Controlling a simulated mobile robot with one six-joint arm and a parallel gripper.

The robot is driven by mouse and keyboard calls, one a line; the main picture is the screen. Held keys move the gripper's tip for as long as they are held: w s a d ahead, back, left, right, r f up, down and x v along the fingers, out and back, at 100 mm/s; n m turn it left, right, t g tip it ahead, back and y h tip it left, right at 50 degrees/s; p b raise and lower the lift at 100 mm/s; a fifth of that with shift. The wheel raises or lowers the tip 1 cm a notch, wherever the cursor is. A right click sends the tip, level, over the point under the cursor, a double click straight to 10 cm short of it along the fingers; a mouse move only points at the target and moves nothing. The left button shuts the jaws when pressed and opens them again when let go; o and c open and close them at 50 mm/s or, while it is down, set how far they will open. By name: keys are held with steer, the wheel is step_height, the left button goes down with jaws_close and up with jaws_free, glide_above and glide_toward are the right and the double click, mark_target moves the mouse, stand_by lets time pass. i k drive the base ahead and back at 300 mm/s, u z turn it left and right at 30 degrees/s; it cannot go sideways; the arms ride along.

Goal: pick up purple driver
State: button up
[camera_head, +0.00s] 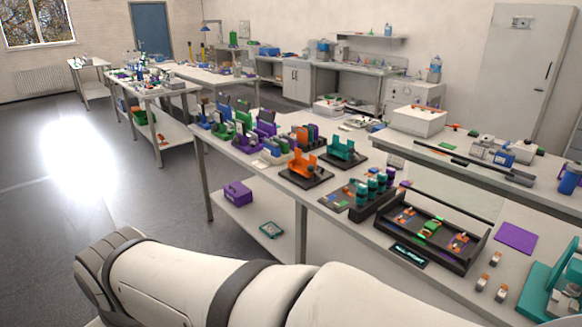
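I cannot tell for sure which thing is the purple driver. Small purple pieces show in several places on the near bench (350,235). A purple stand-like piece (266,127) is among green and blue ones at its far left end. A small purple piece (461,243) lies in a black tray (478,262) beside green and orange ones. My white arm crosses the bottom of the picture, left of and in front of the bench. My gripper is not in view, so its state and any load are hidden.
Teal-capped cylinders (372,186) stand in a black rack beside the tray. A flat purple mat (516,237) lies to the right. A purple box (238,193) sits on the lower shelf. Another bench (545,198) runs behind. Open grey floor (80,200) lies to the left.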

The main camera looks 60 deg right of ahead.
mark_target(390, 172)
steer(key=i, duration=0.9)
steer(key=z, duration=3.15)
steer(key=i, duration=1.7)
